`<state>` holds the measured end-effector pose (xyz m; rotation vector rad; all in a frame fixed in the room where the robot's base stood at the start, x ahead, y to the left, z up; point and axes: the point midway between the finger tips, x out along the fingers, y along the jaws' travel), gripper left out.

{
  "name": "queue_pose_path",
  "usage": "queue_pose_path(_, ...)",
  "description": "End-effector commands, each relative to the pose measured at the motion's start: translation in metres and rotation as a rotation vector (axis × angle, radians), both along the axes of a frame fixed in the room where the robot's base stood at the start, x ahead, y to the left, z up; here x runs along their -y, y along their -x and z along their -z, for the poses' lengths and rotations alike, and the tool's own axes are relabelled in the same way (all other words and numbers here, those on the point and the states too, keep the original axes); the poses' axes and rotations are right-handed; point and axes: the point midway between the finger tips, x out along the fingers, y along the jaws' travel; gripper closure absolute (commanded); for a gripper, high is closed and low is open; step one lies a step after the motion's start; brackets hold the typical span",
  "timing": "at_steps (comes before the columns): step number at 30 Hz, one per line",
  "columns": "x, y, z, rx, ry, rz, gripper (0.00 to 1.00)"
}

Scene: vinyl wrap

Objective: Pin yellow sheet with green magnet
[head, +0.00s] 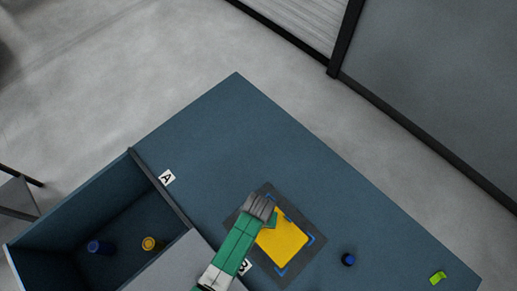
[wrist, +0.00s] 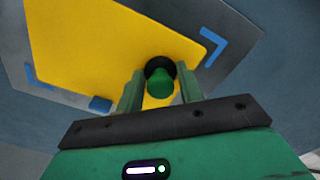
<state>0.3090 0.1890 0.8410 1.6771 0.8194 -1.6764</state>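The yellow sheet (head: 284,243) lies on a dark grey plate (head: 314,244) with blue corner marks. It also shows in the wrist view (wrist: 95,45). The green magnet (wrist: 160,86), with a black round base, stands at the sheet's near edge in the wrist view. My gripper (wrist: 160,75) has its two green fingers on either side of the magnet's knob, with narrow gaps visible, so it looks open around it. In the head view my gripper (head: 268,214) is over the sheet's upper left edge and hides the magnet. The base's contact with the sheet is not clear.
A blue round piece (head: 348,260) and a lime green block (head: 438,277) lie on the blue table (head: 235,115) to the right. An open bin (head: 40,250) at left holds a blue piece (head: 98,247) and a yellow one (head: 150,244). Label A (head: 167,177) is beside it.

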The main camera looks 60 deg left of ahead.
Motion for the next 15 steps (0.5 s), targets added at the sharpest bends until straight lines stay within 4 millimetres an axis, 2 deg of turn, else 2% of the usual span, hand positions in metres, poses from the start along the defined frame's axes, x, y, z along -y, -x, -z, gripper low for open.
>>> queue_pose_path(1, 0.001, 0.001, 0.002, -0.002, 0.001, 0.000, 0.59)
queue_pose_path(4, 0.001, 0.001, 0.002, -0.002, 0.001, 0.000, 0.40)
queue_pose_path(5, 0.001, 0.001, 0.002, -0.002, 0.001, 0.000, 0.38)
queue_pose_path(12, 0.000, 0.001, 0.000, -0.001, 0.001, 0.000, 0.38)
queue_pose_path(15, 0.000, 0.000, -0.011, 0.002, -0.001, 0.000, 0.38)
